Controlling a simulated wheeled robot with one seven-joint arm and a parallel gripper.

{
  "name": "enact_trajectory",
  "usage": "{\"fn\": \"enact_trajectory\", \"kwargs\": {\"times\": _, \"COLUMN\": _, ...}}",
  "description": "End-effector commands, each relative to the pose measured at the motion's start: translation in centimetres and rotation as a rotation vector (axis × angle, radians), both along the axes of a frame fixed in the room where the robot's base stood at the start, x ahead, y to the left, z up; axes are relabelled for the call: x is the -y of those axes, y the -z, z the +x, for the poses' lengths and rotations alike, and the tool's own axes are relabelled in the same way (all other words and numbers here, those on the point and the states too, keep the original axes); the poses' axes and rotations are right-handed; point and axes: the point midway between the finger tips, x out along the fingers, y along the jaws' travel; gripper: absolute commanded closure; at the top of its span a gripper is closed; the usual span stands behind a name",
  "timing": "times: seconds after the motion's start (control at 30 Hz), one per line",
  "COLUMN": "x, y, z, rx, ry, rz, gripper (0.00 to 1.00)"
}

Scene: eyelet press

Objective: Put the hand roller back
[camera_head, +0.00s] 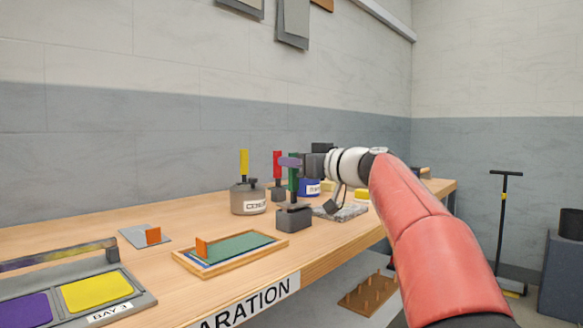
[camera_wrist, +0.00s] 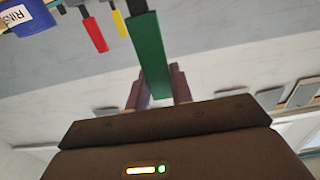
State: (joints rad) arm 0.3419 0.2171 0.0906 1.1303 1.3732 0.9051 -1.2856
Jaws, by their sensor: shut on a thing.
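A green-handled tool (camera_head: 293,178), which looks like the hand roller, stands upright in my gripper (camera_head: 290,162). The jaws are shut on its handle near the top. In the wrist view the green handle (camera_wrist: 150,60) passes between my fingers (camera_wrist: 155,90). Its dark lower end meets or hangs just over a grey block-shaped holder (camera_head: 294,218) on the table; I cannot tell whether it rests in it. A red-handled tool (camera_head: 277,165) stands just behind to the left, and also shows in the wrist view (camera_wrist: 95,34).
A blue labelled pot (camera_head: 310,188) and a grey slab (camera_head: 346,212) are close by on the right. A wooden frame with a green panel (camera_head: 238,250) lies in front.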

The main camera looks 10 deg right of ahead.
Motion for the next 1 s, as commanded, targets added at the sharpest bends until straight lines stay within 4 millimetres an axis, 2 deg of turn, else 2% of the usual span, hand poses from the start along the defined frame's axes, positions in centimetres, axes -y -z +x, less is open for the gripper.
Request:
{"fn": "enact_trajectory", "kwargs": {"times": 0.53, "x": 0.0, "y": 0.9, "z": -0.1, "rx": 0.002, "ry": 0.000, "rz": -0.001, "gripper": 1.00}}
{"fn": "enact_trajectory", "kwargs": {"times": 0.57, "x": 0.0, "y": 0.7, "z": 0.0, "rx": 0.001, "ry": 0.000, "rz": -0.001, "gripper": 0.74}}
{"fn": "enact_trajectory", "kwargs": {"times": 0.7, "x": 0.0, "y": 0.7, "z": 0.0, "rx": 0.001, "ry": 0.000, "rz": -0.001, "gripper": 0.56}}
{"fn": "enact_trajectory", "kwargs": {"times": 1.0, "x": 0.0, "y": 0.6, "z": 0.0, "rx": 0.000, "ry": 0.000, "rz": 0.000, "gripper": 0.56}}
